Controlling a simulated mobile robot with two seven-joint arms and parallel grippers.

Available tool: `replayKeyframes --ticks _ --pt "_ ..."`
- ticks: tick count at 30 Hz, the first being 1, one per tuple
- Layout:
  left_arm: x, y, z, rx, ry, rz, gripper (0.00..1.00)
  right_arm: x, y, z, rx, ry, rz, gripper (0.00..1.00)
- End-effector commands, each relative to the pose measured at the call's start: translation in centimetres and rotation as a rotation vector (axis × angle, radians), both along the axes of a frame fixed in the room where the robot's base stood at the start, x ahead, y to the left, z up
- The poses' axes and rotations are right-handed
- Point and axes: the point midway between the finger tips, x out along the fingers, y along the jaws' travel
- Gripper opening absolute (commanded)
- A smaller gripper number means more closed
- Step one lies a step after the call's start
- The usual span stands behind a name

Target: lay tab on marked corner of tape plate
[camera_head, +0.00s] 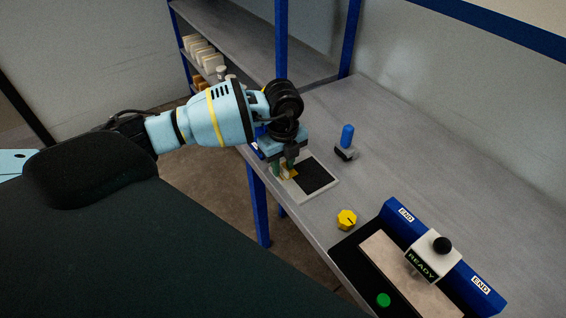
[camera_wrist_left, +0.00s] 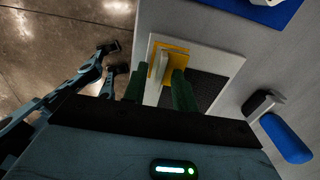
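The tape plate (camera_head: 329,186) lies on the bench, a pale frame around a dark field; it also shows in the wrist view (camera_wrist_left: 223,65). A yellow square (camera_wrist_left: 181,45) marks or covers one corner; I cannot tell whether it belongs to the plate or the tab. The small cream tab (camera_wrist_left: 158,66) stands up over this square, between my left fingers. My left gripper (camera_wrist_left: 160,88), also in the head view (camera_head: 283,167), points down at that corner. Its green fingers stand apart on both sides of the tab, with gaps visible. My right gripper does not show.
A yellow knob (camera_head: 347,219) sits near the bench's front edge. A blue fixture with a READY block (camera_head: 430,258) and a green button (camera_head: 383,300) stands nearer. The bench (camera_head: 410,150) at the back right is clear.

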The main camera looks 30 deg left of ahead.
Motion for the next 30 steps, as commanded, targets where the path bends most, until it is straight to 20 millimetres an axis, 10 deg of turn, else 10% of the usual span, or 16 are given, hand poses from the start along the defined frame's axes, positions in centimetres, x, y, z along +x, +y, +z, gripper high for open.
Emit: replayKeyframes --ticks 8,30 --pt "0.1 0.0 0.7 -0.001 -0.003 0.0 0.28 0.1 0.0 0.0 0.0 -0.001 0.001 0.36" --pt "0.0 0.0 12.2 0.0 -0.001 -0.001 0.28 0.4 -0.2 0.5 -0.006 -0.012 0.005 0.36"
